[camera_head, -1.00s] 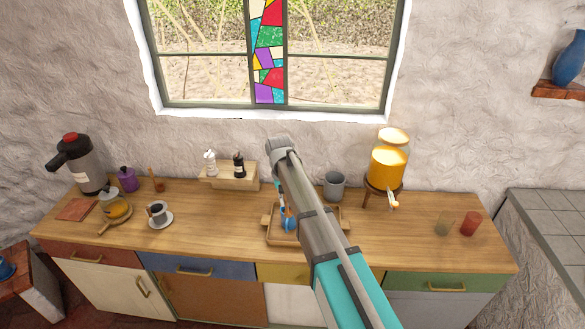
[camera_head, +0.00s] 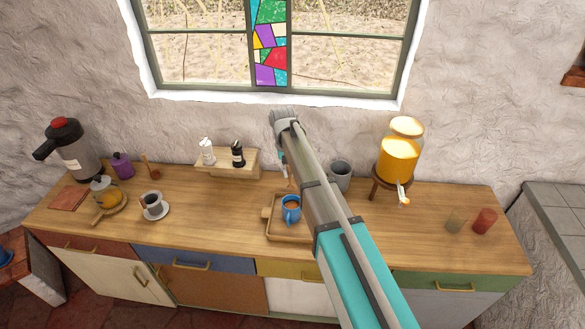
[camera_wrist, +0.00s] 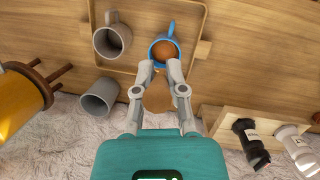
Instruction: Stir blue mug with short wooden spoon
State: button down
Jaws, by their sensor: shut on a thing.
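The blue mug (camera_head: 291,213) holds a brown drink and stands upright on a wooden tray (camera_head: 266,228). It also shows in the wrist view (camera_wrist: 157,56), just beyond my fingertips. My gripper (camera_wrist: 167,68) is shut on the short wooden spoon (camera_wrist: 158,96), whose broad wooden part shows between the fingers, near the camera. In the head view a bit of the spoon (camera_head: 290,181) shows beside my arm, above and behind the mug. My arm hides most of the gripper there. I cannot tell whether the spoon's far end touches the drink.
A grey mug (camera_wrist: 109,42) shares the tray; another grey mug (camera_head: 339,177) stands near the wall. A juice dispenser (camera_head: 396,163) is to the right, a shelf with shakers (camera_head: 229,165) to the left.

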jog(key=shift+d, duration=0.1)
dwell(0.4)
jog(key=shift+s+f, duration=0.15)
jog(key=shift+f, duration=0.05)
notch_tip(320, 180, down, 14)
jog(key=b, duration=1.4)
jog(key=shift+r, duration=0.15)
dwell(0.7)
jog(key=shift+w, duration=0.25)
dwell(0.4)
